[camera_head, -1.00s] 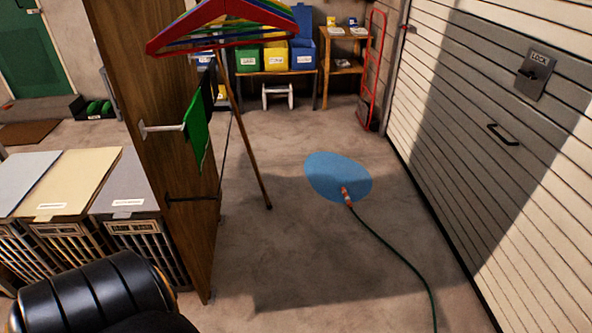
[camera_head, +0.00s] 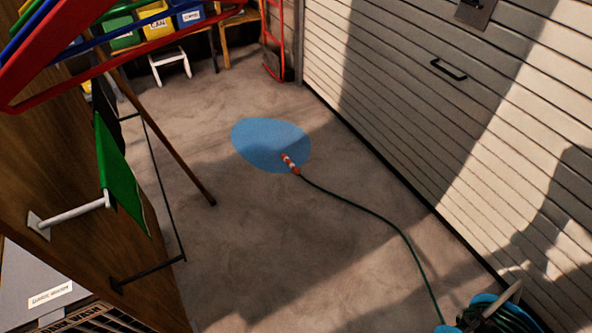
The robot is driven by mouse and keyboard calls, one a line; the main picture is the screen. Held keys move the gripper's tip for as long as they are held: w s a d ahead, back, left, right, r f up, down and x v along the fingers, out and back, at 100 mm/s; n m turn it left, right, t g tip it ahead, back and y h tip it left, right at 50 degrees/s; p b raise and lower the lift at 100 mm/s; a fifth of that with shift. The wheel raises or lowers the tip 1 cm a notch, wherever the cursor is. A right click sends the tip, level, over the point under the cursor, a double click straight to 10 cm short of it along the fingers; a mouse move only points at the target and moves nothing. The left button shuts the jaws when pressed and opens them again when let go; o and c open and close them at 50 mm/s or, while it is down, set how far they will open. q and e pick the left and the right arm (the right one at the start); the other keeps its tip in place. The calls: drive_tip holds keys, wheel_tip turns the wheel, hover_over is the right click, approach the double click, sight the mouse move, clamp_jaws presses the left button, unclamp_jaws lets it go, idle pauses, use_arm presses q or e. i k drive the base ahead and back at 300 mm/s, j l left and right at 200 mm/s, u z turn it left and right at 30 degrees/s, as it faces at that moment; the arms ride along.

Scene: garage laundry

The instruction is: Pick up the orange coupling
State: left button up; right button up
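The orange coupling (camera_head: 290,163), with a pale band, is at the end of a dark green hose (camera_head: 378,215). It lies on the floor at the lower right edge of a blue round patch (camera_head: 268,143). Neither of my grippers shows in the head view, and nothing is seen touching the coupling.
A wooden panel (camera_head: 45,165) with a green flag-like piece (camera_head: 122,182) and colored hangers (camera_head: 50,55) stands at left. A slatted garage door (camera_head: 420,120) runs along the right. A hose coil (camera_head: 495,315) lies at lower right. The floor around the coupling is clear.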

sight(297, 171)
drive_tip(key=i+j, duration=0.15)
drive_tip(key=j+z, duration=0.1)
drive_tip(key=z, duration=2.35)
drive_tip(key=u, duration=2.45)
drive_tip(key=i+l+u, duration=0.2)
drive_tip(key=i+l, duration=0.15)
drive_tip(key=i+l+u, duration=0.25)
drive_tip(key=i+l, duration=0.2)
drive_tip(key=i+l+u, duration=0.2)
drive_tip(key=i+l, duration=0.25)
drive_tip(key=i+l+u, duration=0.25)
drive_tip(key=l, duration=0.35)
drive_tip(key=i+l+u, duration=0.1)
drive_tip(key=i+l, duration=0.25)
